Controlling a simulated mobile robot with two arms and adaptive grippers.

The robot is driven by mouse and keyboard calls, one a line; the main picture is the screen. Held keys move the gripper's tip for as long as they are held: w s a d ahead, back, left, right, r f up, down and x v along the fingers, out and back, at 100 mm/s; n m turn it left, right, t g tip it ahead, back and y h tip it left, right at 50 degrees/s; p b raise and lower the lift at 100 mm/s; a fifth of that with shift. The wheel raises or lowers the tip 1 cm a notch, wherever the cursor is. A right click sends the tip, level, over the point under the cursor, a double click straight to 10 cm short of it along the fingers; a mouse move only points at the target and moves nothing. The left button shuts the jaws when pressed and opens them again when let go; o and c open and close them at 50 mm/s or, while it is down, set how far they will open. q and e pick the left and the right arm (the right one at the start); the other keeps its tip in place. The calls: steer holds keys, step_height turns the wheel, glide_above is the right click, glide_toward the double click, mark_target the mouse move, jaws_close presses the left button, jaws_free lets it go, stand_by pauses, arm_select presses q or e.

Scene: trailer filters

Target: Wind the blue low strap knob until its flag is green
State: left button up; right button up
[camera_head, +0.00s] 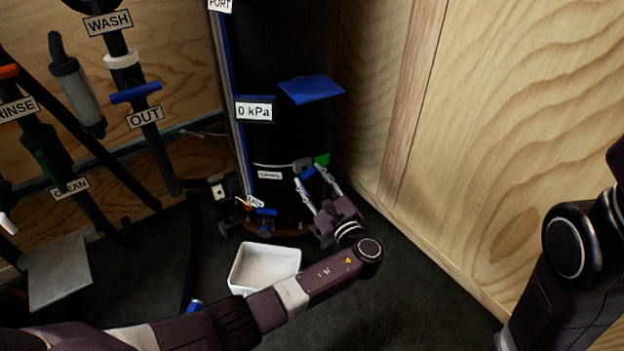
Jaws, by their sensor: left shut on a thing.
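The blue low strap knob (308,173) sits low on the front of the black tank (285,130). My left gripper (313,176) reaches up to it from the lower right, shut on the knob with a finger on each side. A small green flag (322,159) shows just above and to the right of the knob. A thin pale strap (272,166) runs left from the knob's fitting across the tank. The fingers hide part of the knob. My right arm is at the right edge, and its gripper is out of view.
A white bin (262,267) stands on the dark floor below the tank. A small blue valve handle (266,211) is left of my gripper. Pipes with labels stand at the left, including a blue OUT handle (136,93). A wooden wall (500,130) closes the right side.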

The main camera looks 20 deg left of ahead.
stand_by(0.3)
arm_select(q)
steer(key=o, duration=1.2)
steer(key=shift+c, duration=0.2)
steer(key=v, duration=1.2)
